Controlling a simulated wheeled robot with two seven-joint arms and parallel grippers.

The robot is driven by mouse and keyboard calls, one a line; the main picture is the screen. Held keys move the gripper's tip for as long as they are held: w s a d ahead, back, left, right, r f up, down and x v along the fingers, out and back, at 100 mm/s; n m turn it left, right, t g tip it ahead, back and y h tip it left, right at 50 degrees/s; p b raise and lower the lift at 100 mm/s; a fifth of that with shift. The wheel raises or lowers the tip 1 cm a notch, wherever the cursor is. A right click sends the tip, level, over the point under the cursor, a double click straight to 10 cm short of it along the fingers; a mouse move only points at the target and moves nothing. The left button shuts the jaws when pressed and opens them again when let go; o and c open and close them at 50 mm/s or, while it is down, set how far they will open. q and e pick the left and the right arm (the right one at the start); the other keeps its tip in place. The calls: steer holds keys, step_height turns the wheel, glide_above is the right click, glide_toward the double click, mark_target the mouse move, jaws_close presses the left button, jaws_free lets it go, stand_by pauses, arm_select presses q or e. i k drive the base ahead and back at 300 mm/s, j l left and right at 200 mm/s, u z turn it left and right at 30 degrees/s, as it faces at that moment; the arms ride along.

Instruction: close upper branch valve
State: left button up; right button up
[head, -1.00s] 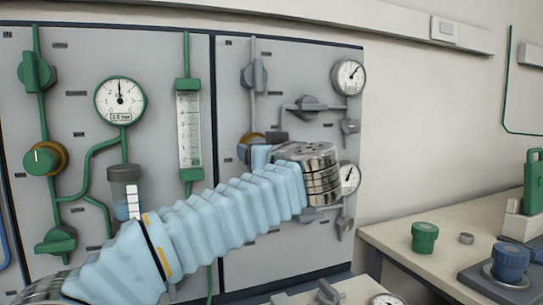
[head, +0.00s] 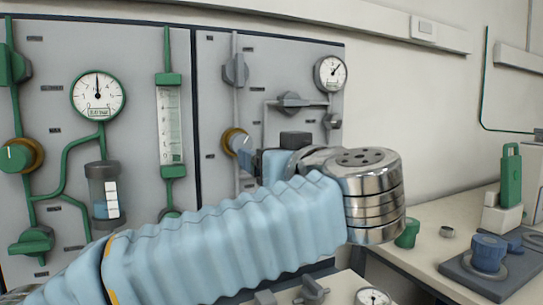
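The grey panel (head: 220,184) carries several grey valves. One with a bar handle (head: 290,101) sits on the upper horizontal branch, its handle lying roughly level. Another grey valve (head: 235,70) is on the vertical line to its left, handle roughly upright. No readable label names the upper branch valve. My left arm crosses the lower middle in a light blue sleeve. My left gripper (head: 250,160) points left beside the brass-ringed knob (head: 235,141), below the bar-handled valve; its fingers are mostly hidden. My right gripper is out of view.
The green-piped panel (head: 60,110) with a gauge (head: 98,95) and flow tube (head: 170,125) is at left. The right bench (head: 430,222) holds a green knob (head: 407,233), blue knob (head: 488,253) and green-handled item (head: 510,175). Small valves show at bottom centre.

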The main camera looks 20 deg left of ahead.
mark_target(291, 103)
steer(key=k+l, duration=0.2)
steer(key=l, duration=0.2)
steer(key=k+l, duration=0.45)
steer(key=l, duration=0.3)
